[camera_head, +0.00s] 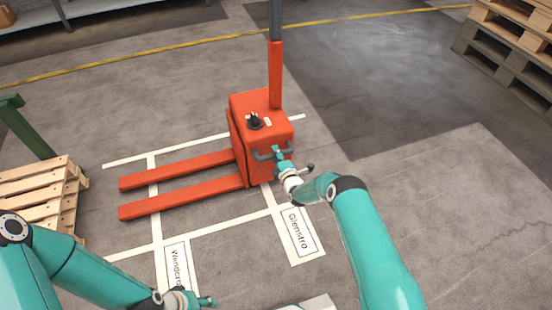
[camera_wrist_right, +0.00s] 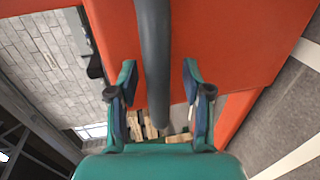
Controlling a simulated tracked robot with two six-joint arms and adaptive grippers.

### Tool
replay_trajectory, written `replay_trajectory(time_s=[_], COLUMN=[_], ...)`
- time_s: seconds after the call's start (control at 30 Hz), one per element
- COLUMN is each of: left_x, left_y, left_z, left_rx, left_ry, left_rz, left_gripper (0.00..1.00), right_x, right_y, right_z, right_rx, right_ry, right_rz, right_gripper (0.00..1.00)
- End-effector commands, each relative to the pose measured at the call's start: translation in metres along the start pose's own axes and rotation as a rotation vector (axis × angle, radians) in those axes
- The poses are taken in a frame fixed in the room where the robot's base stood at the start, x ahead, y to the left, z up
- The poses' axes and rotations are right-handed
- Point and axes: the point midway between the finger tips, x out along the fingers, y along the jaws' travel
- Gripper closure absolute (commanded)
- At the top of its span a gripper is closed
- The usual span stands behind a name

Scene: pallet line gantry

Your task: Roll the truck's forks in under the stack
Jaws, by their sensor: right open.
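The orange-red truck (camera_head: 262,118) stands mid-floor in the head view, its two forks (camera_head: 185,170) low and pointing left. A stack of pale wooden pallets (camera_head: 40,190) is at the left edge, with bare floor between it and the fork tips. My right gripper (camera_head: 279,154) is at the truck's dark grey handle (camera_head: 264,155). In the right wrist view the open fingers (camera_wrist_right: 159,72) stand on either side of the handle bar (camera_wrist_right: 153,60), with gaps at both sides. My left gripper (camera_head: 208,302) is low in the head view, away from the truck; its fingers are too small to judge.
A green post (camera_head: 28,128) rises by the stack. More pallets (camera_head: 510,50) stand at the top right. Floor behind the truck is clear.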

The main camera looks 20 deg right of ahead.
Motion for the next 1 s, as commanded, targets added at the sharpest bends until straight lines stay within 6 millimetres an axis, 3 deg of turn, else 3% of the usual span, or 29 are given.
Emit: replay_trajectory(time_s=[0.37,0.7,1.0], left_x=[0.0026,0.0026,0.0025], left_y=[-0.0009,-0.0009,-0.0009], left_z=[0.0000,0.0000,0.0000], left_rx=[0.000,0.000,0.000], left_ry=[0.000,0.000,0.000], left_rz=[0.000,0.000,0.000], left_gripper=[0.60,0.60,0.60], right_x=[0.0054,0.0049,0.0044], right_y=[0.0007,0.0001,-0.0010], right_z=[0.0003,0.0009,-0.0003], right_rx=[0.000,0.000,0.001], right_ry=[0.000,-0.001,-0.002], right_rz=[0.000,-0.001,-0.003], right_gripper=[0.51,1.00,1.00])
